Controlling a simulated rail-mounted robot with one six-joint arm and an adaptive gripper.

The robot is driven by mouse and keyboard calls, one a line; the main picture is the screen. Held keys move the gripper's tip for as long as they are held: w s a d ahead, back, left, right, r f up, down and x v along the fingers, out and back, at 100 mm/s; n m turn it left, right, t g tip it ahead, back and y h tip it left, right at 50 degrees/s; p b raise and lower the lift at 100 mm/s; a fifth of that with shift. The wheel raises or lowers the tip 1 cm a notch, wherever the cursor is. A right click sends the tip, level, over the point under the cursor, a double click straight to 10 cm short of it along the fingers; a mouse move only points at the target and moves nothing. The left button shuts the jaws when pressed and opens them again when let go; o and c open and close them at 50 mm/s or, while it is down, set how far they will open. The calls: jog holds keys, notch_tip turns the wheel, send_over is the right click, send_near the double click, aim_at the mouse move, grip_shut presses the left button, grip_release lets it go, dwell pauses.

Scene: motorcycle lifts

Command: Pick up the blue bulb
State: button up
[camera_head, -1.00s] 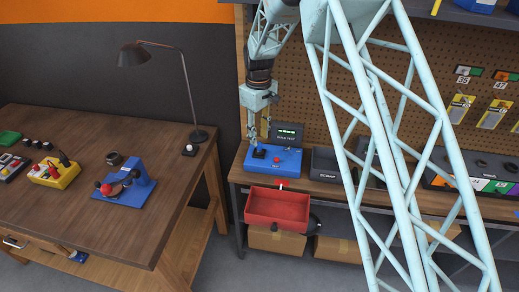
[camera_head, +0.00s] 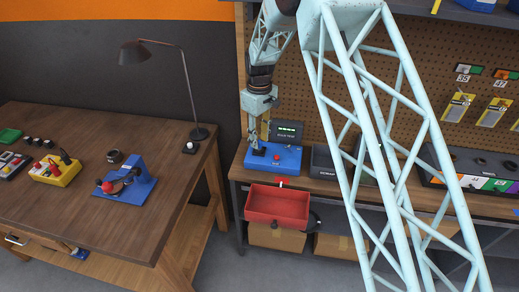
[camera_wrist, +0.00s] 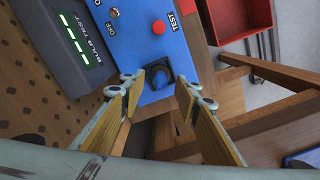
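The dark-blue bulb (camera_wrist: 159,77) sits in a black socket on the blue bulb tester (camera_wrist: 132,55) in the wrist view. My gripper (camera_wrist: 160,88) is open, with one fingertip on each side of the bulb. I see a gap between the bulb and each fingertip, so nothing is held. In the head view my gripper (camera_head: 259,148) points down over the left part of the blue bulb tester (camera_head: 286,163). The bulb is hard to make out there beside the fingers.
The tester's display (camera_head: 287,130) glows green behind it. A red tray (camera_head: 276,222) hangs in front of the bench. A dark scrap bin (camera_head: 323,162) stands to the right. A wooden table (camera_head: 75,205) with a lamp (camera_head: 134,53) is at the left.

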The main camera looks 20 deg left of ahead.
jog(key=shift+f, duration=1.45)
jog(key=c, duration=1)
